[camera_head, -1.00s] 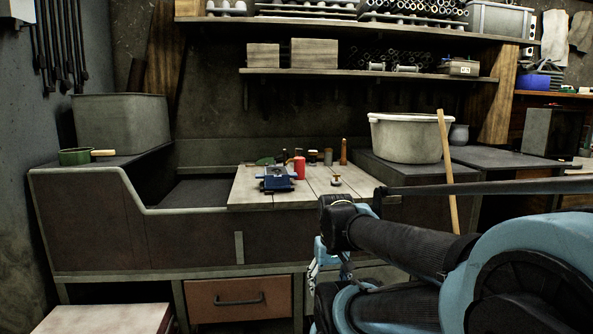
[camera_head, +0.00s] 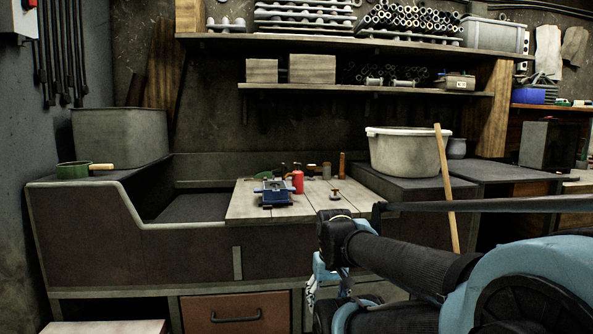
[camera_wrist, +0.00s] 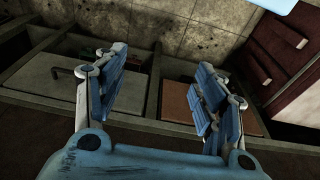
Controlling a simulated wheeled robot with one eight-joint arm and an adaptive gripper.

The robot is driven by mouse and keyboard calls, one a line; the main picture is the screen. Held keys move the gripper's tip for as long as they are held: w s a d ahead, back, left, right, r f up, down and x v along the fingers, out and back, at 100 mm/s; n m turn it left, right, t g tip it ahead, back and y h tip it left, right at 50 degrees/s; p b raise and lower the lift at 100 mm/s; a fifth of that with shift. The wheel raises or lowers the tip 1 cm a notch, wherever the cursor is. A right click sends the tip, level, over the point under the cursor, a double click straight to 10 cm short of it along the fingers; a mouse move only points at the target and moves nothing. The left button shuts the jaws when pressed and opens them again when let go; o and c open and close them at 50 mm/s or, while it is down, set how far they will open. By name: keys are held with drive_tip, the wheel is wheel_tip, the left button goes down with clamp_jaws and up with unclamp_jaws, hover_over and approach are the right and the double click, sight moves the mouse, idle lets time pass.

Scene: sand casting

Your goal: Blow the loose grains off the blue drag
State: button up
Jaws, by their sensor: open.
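The blue drag (camera_head: 278,198) sits on the pale wooden board (camera_head: 240,208) of the bench, in the middle of the head view. Its top looks greyish; loose grains are too small to make out. A red bottle-like object (camera_head: 298,182) stands just behind its right side. My gripper shows in the wrist view (camera_wrist: 160,95) with its two blue fingers wide apart and nothing between them. It points down at the floor and the bench's drawer fronts. In the head view my arm is at the lower right, in front of the bench and well apart from the drag.
A small knobbed piece (camera_head: 335,196) and a wooden peg (camera_head: 341,165) stand on the board. A white tub (camera_head: 400,153) with a leaning wooden handle (camera_head: 446,190) is to the right. A green pan (camera_head: 74,169) and a grey bin (camera_head: 120,138) are at left. Shelves hang above.

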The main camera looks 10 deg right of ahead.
clamp_jaws()
idle(1.4)
